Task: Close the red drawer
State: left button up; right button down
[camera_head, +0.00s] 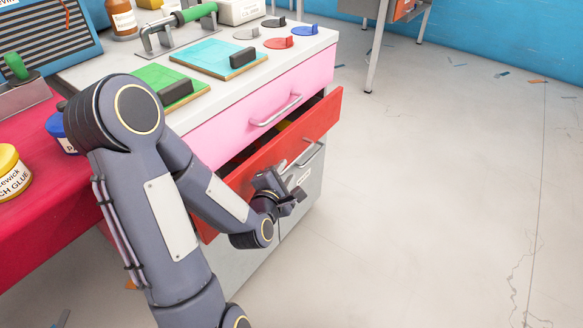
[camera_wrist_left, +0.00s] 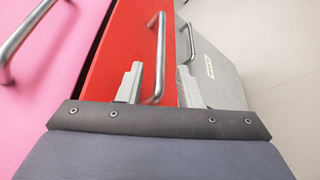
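The red drawer (camera_head: 318,122) sits below a pink drawer in the cabinet and is pulled partly out, with a dark gap above its front. In the left wrist view, its red front (camera_wrist_left: 122,45) has a silver bar handle (camera_wrist_left: 161,50). My left gripper (camera_head: 282,186) is at the drawer's front, near the handle. In the left wrist view, its two grey fingers (camera_wrist_left: 160,85) are apart, with the lower part of the handle showing between them. I cannot tell whether they touch it. My right gripper is not in view.
The pink drawer (camera_head: 230,120) above is shut. A grey front (camera_head: 312,180) with a handle and label is below. The cabinet's white top (camera_head: 302,50) carries colored boards, round discs and a green-handled tool. The floor (camera_head: 430,190) to the right is mostly clear.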

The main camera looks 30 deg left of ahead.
aim_at(288, 169)
pick_arm(q)
jog(key=shift+x, duration=2.05)
grip_shut()
jog(key=shift+a, duration=0.1)
